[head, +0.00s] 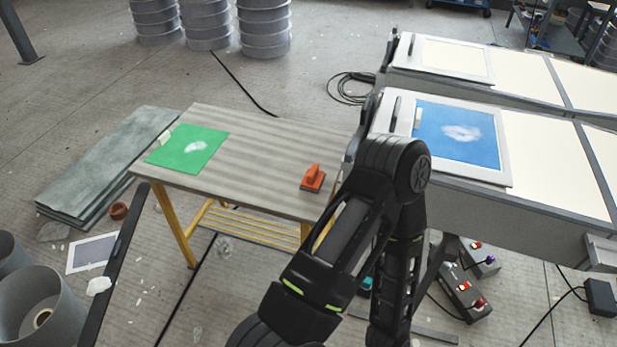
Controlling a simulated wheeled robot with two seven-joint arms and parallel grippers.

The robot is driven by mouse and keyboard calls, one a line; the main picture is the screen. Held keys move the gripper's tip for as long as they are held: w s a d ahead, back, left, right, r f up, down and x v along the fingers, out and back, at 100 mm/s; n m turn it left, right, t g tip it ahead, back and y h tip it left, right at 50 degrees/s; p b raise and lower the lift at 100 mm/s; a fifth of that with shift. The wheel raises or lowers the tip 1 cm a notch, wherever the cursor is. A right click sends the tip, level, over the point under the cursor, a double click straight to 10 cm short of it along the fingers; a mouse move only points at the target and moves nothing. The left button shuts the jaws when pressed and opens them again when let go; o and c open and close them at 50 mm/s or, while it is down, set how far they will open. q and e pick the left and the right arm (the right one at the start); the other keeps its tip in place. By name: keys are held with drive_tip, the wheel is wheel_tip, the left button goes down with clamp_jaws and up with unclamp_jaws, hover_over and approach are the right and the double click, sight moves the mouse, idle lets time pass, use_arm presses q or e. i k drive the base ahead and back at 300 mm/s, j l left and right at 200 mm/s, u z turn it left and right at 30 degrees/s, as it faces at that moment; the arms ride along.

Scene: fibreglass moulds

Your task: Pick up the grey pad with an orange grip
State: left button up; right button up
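The pad with an orange grip (313,177) lies on the right end of the wooden work table (262,140), near its front right corner. Its orange upper part faces me; the grey underside hardly shows at this size. One of my arms rises from the bottom middle, bends at the elbow and comes down again to the right of the pad, apart from it in the picture. Neither of my grippers shows in the head view, so I cannot see their fingers. Nothing visible holds the pad.
A green sheet (188,147) with a white patch lies on the table's left end. A pale mould bench (553,165) with a blue sheet (457,134) stands close on the right. Grey slabs (110,160) and buckets (42,308) are at left. The table's middle is clear.

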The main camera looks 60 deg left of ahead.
sight(314, 179)
drive_tip(key=u, duration=1.8)
drive_tip(key=i+l+u, duration=0.15)
drive_tip(key=i+l, duration=0.15)
drive_tip(key=i, duration=0.15)
